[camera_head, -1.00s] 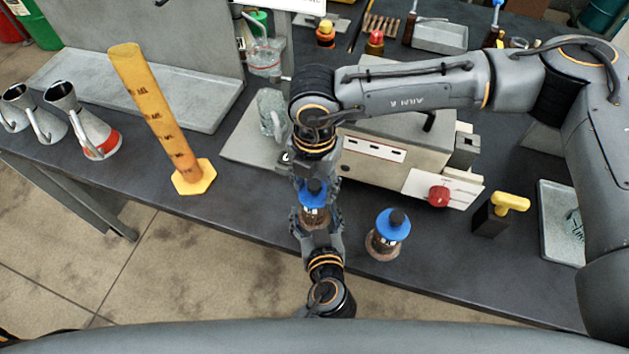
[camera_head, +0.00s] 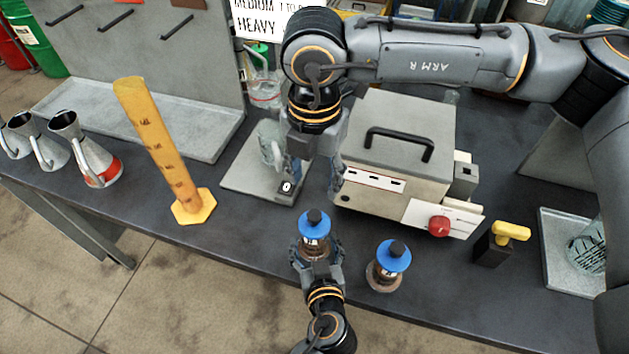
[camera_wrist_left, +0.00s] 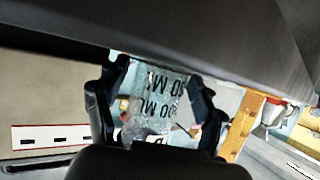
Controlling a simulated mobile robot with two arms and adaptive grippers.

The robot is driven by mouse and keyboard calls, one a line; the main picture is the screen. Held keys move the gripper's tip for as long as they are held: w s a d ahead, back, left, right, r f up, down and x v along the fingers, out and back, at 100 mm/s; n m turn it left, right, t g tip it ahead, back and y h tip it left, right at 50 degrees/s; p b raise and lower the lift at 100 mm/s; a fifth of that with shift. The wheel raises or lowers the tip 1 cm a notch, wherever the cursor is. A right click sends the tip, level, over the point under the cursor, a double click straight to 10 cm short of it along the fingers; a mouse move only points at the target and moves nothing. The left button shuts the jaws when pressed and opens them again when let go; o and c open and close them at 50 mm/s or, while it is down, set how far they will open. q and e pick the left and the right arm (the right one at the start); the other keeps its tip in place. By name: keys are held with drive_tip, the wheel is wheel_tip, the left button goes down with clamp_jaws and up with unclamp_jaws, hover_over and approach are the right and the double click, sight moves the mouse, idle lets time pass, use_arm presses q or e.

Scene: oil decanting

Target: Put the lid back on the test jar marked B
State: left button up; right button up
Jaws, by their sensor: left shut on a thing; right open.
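A small jar (camera_head: 314,248) with brown contents and a blue lid (camera_head: 313,222) with a black knob is in my left gripper (camera_head: 316,262), near the table's front edge. The lid sits on top of this jar, looking level. My left gripper is shut on the jar. A second similar jar (camera_head: 385,276), also with a blue lid (camera_head: 394,255), stands to the right. I cannot read a letter on either jar. My right gripper (camera_head: 317,185) is open, above and behind the held jar, clear of its lid.
A tall amber cylinder (camera_head: 158,150) stands at left, near metal jugs (camera_head: 84,150). A glass beaker (camera_head: 270,143) stands on a scale behind. A grey box machine with a handle (camera_head: 400,130) and red knob (camera_head: 439,226) is at right. Beyond it are a yellow-handled block (camera_head: 490,247) and a tray (camera_head: 552,273).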

use_arm(q)
drive_tip(key=shift+s+f, duration=0.15)
drive_tip(key=shift+f, duration=0.15)
drive_tip(key=o, duration=1.8)
drive_tip(key=shift+c, duration=0.2)
drive_tip(key=shift+r, duration=0.1)
drive_tip(key=v, duration=1.1)
drive_tip(key=shift+s+r, duration=0.2)
drive_tip(key=shift+s, duration=0.15)
